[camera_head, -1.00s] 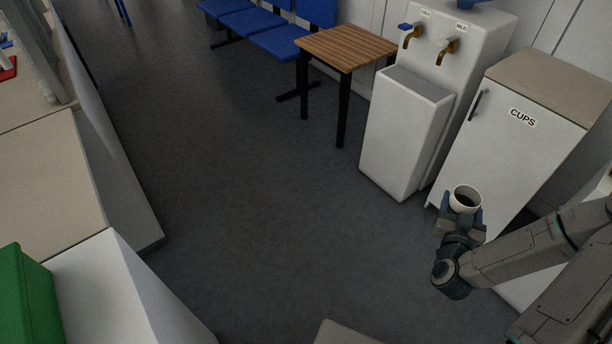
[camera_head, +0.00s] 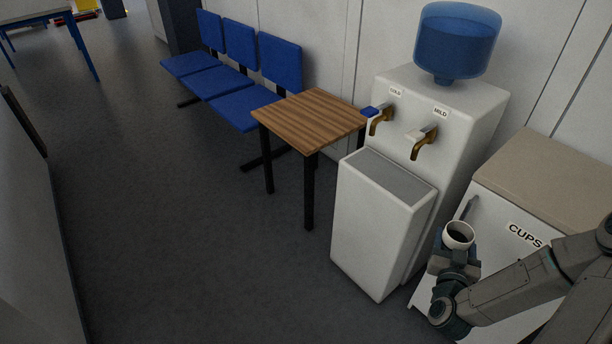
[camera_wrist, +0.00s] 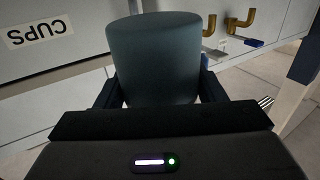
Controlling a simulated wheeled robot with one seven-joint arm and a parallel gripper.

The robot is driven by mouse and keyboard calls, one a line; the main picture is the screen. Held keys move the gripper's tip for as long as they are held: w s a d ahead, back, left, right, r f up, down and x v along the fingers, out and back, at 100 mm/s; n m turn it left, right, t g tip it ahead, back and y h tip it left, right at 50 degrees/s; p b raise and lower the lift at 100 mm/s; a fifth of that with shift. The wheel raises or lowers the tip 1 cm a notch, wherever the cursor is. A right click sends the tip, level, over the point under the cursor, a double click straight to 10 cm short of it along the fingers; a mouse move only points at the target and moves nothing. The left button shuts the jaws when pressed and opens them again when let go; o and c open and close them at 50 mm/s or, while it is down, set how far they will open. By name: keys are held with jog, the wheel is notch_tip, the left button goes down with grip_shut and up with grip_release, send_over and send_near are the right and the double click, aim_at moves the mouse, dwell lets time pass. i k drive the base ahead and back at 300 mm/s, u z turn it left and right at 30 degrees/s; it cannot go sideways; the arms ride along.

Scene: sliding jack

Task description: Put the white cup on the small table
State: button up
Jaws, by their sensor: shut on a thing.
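The white cup (camera_head: 459,233) is upright in my gripper (camera_head: 456,252), with a dark inside showing from above. In the wrist view the cup (camera_wrist: 155,58) is in shadow and looks grey-blue, held between the two fingers (camera_wrist: 158,90). My gripper is shut on it, in front of the cups cabinet. The small table (camera_head: 311,117) has a square wooden top and dark legs. It stands to the left of the water dispenser, away from the cup, and its top is bare.
The white water dispenser (camera_head: 385,225) with a blue bottle (camera_head: 457,42) stands between the cup and the table. Its brown taps stick out. The cups cabinet (camera_head: 525,215) is behind my arm. Blue chairs (camera_head: 228,62) stand behind the table. The floor (camera_head: 190,240) in front is clear.

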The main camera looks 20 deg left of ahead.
aim_at(307, 120)
jog(key=z, duration=0.05)
jog(key=i, duration=0.45)
jog(key=u, duration=4.85)
